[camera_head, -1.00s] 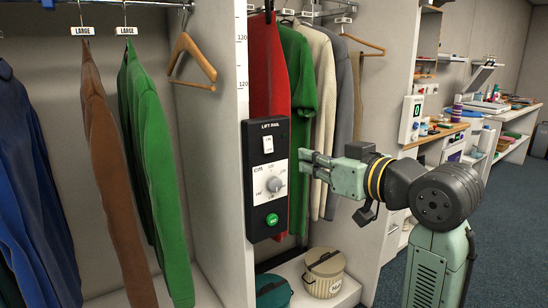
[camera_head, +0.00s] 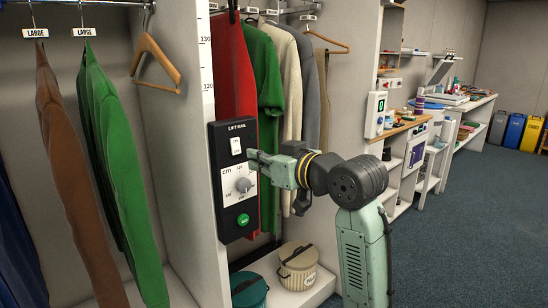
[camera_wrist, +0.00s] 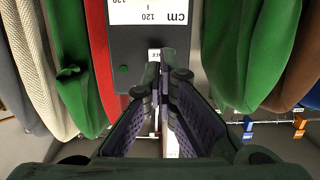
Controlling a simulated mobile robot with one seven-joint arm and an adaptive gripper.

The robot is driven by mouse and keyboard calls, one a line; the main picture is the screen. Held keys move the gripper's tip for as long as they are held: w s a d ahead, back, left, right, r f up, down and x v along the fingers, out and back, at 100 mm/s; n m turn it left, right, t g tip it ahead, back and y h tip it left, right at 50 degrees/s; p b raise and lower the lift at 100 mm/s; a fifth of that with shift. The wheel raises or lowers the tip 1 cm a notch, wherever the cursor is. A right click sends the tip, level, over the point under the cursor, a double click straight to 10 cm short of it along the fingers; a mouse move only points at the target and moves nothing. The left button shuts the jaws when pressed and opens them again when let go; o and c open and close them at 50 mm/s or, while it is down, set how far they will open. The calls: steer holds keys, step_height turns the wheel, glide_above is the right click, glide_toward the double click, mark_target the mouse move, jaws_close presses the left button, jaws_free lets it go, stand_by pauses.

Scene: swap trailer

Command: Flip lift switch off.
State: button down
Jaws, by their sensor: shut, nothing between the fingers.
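The dark lift rail panel (camera_head: 218,180) is on the front edge of the wardrobe partition. Its white lift switch (camera_head: 236,146) is near the top, above a grey dial (camera_head: 243,185) and a green button (camera_head: 243,219). My gripper (camera_head: 252,160) is shut and empty, its tips in front of the panel's right side, just below and right of the switch. In the wrist view the fingers (camera_wrist: 154,80) point at a small white piece marked OFF (camera_wrist: 154,54), mostly hidden by the tips. Contact cannot be told.
Red and green garments (camera_head: 268,80) hang to the right behind the panel. A brown garment (camera_head: 72,165) and a green one (camera_head: 120,170) hang to the left. A lidded basket (camera_head: 298,268) stands on the low shelf. Open blue floor (camera_head: 450,190) lies to the right.

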mark_target(236, 155)
steer(key=p+x, duration=0.1)
steer(key=x, duration=0.4)
steer(key=shift+w+a+f, duration=0.1)
steer(key=shift+w+a, duration=0.05)
steer(key=shift+w, duration=0.1)
